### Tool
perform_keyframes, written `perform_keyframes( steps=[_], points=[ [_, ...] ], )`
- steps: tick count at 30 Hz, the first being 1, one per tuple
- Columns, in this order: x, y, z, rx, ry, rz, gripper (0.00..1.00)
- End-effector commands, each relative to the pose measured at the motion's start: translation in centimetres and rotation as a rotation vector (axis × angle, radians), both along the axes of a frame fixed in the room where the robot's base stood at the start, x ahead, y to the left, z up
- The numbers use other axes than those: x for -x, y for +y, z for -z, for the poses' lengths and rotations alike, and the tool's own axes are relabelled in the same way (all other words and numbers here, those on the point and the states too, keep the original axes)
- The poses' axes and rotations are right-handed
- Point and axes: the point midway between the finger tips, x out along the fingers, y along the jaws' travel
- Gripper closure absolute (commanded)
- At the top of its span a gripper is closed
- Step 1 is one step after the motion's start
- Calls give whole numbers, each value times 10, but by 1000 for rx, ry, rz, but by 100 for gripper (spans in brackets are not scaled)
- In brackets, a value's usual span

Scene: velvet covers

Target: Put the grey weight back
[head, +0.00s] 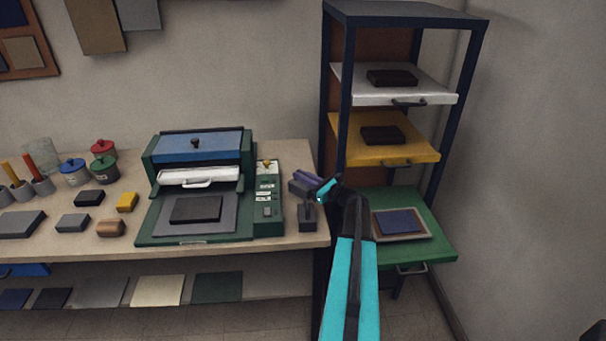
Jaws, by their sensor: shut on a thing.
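My gripper (306,182) is above the right end of the worktable, at the end of my arm. It is shut on a small dark grey block (298,188), which shows only in part. I cannot tell whether this block is the grey weight. A flat grey block (73,223) and a larger dark grey block (18,225) lie at the left of the table. The green tray (441,238) is pulled out at the lower right; a framed blue panel (398,222) lies on it with no block on top.
A green press (150,229) with a black block (196,209) on its bed fills the middle table. White (440,98) and yellow (352,124) trays above each hold a dark block. A dark fixture (307,222) stands below my gripper.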

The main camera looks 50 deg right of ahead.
Motion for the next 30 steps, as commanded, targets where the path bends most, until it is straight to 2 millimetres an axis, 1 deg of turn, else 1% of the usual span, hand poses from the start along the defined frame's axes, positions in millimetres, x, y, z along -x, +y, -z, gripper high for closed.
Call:
perform_keyframes(
  steps=[1, 9, 10, 13, 26, 30],
  points=[
    [0, 0, -4, -1, -7, -1, 100],
    [0, 0, -1, -2, -7, -1, 100],
    [0, 1, 3, 0, 0, -1, 87],
    [0, 1, 2, 0, 0, -1, 71],
    [-1, 1, -1, 0, 0, -1, 70],
    [9, 1, 1, 0, 0, 0, 70]
  ],
)
